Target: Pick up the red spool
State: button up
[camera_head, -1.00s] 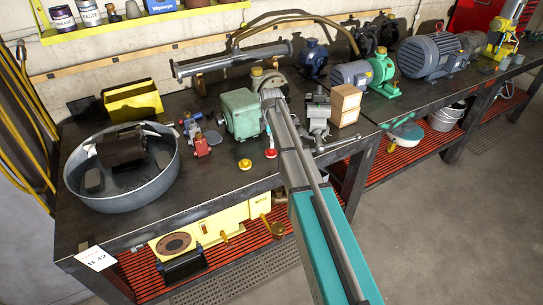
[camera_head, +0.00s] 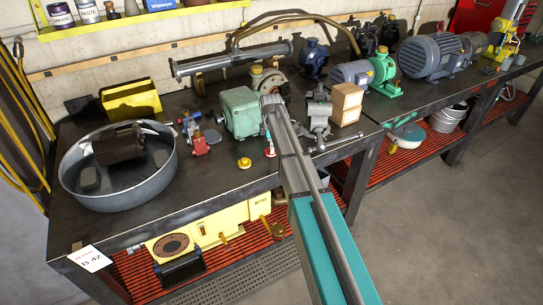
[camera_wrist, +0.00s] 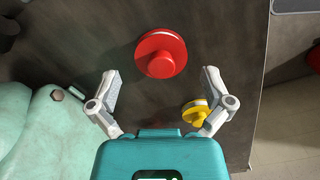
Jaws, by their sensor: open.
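The red spool (camera_wrist: 161,53) stands on the dark bench top in the wrist view, its round red flange facing the camera. It lies just beyond my gripper (camera_wrist: 160,84), roughly centred between the two fingertips. My gripper is open, with nothing between its fingers. In the head view, only a small bit of the red spool (camera_head: 270,154) shows beside the end of my arm, near the bench's front edge. A yellow spool (camera_wrist: 195,112) sits close to the right finger in the wrist view; in the head view it stands left of the red one.
A pale green gearbox housing (camera_head: 240,113) stands left of my arm, near the spools. A metal vise (camera_head: 318,115) and a wooden block (camera_head: 346,104) stand to the right. A round metal basin (camera_head: 165,185) holding a dark motor (camera_head: 118,145) is at the left.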

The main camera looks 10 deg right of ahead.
jog(key=shift+f+b, duration=0.55)
jog(key=shift+f, duration=0.35)
jog(key=shift+s+r, duration=0.1)
jog(key=c, duration=0.9)
